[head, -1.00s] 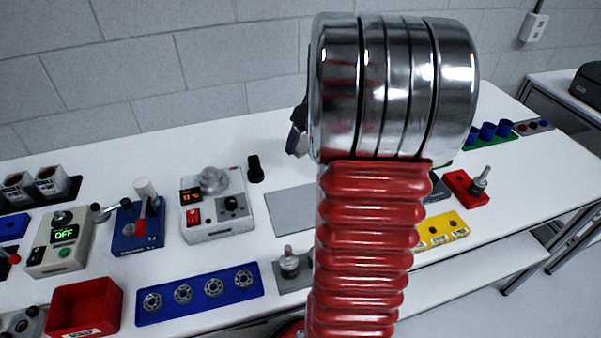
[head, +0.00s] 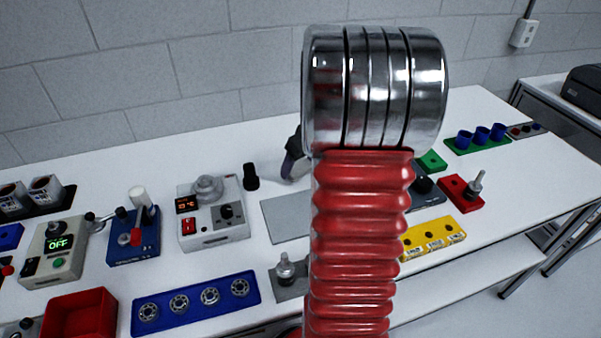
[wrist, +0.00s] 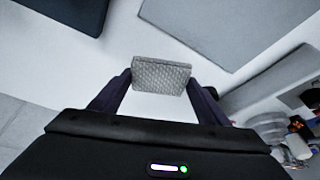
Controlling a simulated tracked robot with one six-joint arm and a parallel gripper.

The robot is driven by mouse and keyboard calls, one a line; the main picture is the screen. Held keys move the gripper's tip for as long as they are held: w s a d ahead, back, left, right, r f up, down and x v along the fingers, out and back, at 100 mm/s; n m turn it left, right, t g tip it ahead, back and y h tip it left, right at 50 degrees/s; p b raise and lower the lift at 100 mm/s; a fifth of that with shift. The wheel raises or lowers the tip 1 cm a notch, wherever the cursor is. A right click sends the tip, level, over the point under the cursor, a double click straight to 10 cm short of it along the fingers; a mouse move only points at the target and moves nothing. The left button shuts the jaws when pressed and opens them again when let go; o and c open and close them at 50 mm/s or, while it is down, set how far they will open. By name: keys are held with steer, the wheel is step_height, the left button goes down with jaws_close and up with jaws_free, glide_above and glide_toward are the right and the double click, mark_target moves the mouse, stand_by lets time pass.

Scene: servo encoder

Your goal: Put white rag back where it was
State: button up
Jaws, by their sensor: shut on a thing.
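The white rag (wrist: 160,75) shows in the wrist view as a pale grey, textured, folded block between my fingertips. My gripper (wrist: 158,84) is shut on it, one dark finger at each side. White table surface shows around the rag; I cannot tell whether the rag touches it. In the head view my gripper (head: 292,165) is mostly hidden behind my red and chrome arm, with a dark part showing near the back of the table. The rag is hidden in that view.
A flat grey mat (head: 285,217) lies beside my arm. Left are a white device with a knob (head: 212,230) and a black upright piece (head: 250,178). In front is a blue bearing tray (head: 195,303). Right are a yellow block (head: 433,235) and a red block with a lever (head: 460,192).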

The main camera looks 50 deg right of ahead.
mark_target(300, 173)
steer(key=shift+f, duration=1.85)
steer(key=shift+f, duration=0.1)
steer(key=o, duration=1)
steer(key=v, duration=1.2)
steer(key=shift+a, duration=0.1)
